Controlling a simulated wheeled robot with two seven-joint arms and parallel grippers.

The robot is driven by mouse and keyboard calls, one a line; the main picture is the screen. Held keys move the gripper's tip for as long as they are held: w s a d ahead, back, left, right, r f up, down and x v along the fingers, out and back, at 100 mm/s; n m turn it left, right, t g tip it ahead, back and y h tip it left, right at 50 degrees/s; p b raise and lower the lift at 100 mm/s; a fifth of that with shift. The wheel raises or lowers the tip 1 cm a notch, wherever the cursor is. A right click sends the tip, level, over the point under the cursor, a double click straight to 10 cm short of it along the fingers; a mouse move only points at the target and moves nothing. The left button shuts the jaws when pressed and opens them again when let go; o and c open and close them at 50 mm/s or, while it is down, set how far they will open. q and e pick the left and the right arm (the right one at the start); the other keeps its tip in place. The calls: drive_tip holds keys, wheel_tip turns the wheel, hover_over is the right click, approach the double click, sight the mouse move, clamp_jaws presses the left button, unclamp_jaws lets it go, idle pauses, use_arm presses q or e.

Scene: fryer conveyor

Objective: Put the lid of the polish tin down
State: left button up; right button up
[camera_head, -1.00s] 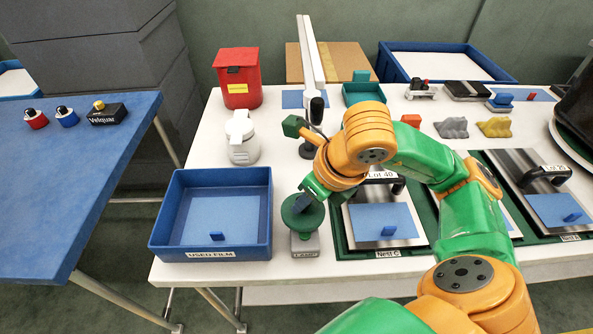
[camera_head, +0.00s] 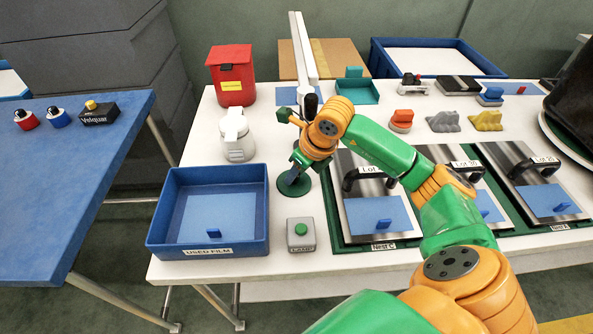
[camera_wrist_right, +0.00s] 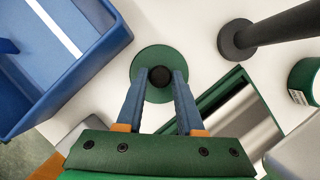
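The lid of the polish tin is a round green disc (camera_wrist_right: 147,62) with a dark knob (camera_wrist_right: 160,76). My right gripper (camera_wrist_right: 160,74) has its blue fingers on either side of the knob and appears shut on it. In the head view my right gripper (camera_head: 298,160) points down over the lid (camera_head: 293,185), low over the white table or on it; I cannot tell which. A green can (camera_wrist_right: 304,82) with a small label, perhaps the tin, stands at the right of the wrist view. My left gripper is not in view.
The blue used-film tray (camera_head: 262,205) stands left of the lid. The lamp button box (camera_head: 301,239) is in front. A plate with a black handle (camera_head: 375,215) lies right. A dark round stand base (camera_wrist_right: 236,42) with a post is close behind. Bare tabletop surrounds the lid.

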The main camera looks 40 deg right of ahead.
drive_tip(key=o, duration=0.3)
drive_tip(key=shift+r+p, duration=0.4)
drive_tip(key=v, duration=1.1)
drive_tip(key=shift+s+r, duration=0.2)
drive_tip(key=shift+r, duration=0.05)
